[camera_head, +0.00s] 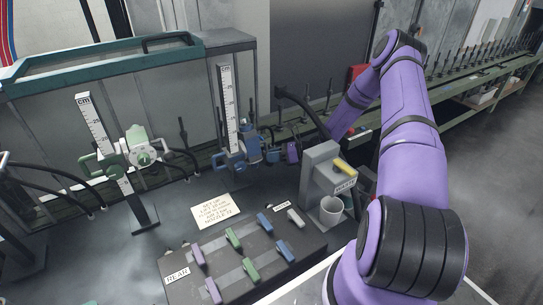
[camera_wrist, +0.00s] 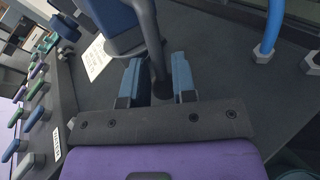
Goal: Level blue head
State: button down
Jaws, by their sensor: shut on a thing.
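The blue head (camera_head: 240,152) is mounted on an upright centimetre scale (camera_head: 228,105) in the middle of the head view. Part of it fills the top of the wrist view as a blue block (camera_wrist: 110,18). My gripper (camera_head: 273,153) is at the right side of the head, small and partly hidden among other parts. In the wrist view, my gripper (camera_wrist: 158,88) has its two light blue fingers on either side of a dark rod (camera_wrist: 152,45). It is shut on this rod, which runs up beside the blue block. I cannot make out the head's exact tilt.
A green head (camera_head: 140,148) on another scale stands at the left. A sloped panel (camera_head: 225,285) with purple, green and blue levers is in front, beside a note (camera_head: 212,211). A grey stand (camera_head: 318,175) with a white cup (camera_head: 331,210) stands close to my arm.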

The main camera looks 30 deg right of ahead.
jog(key=shift+s+r+m+g+h, duration=0.25)
jog(key=shift+s+m+g+h, duration=0.25)
jog(key=shift+s+m+g, duration=0.55)
jog(key=shift+s+r+m+g+h, duration=0.15)
jog(key=shift+s+r+m+g, duration=0.2)
jog(key=shift+m+g, duration=0.25)
jog(key=shift+s+r+m+g+h, duration=0.2)
jog(key=shift+r+m+g, duration=0.25)
jog(key=shift+m, duration=0.2)
jog(key=shift+s+r+m+g, duration=0.15)
jog(key=shift+r+m+g, duration=1.5)
jog(key=shift+g, duration=0.35)
jog(key=shift+d+r, duration=0.1)
jog(key=shift+r, duration=0.05)
jog(key=c, duration=1.1)
grip_release()
jog(key=shift+s+r, duration=0.1)
jog(key=shift+o, duration=1)
jog(key=shift+r, duration=0.1)
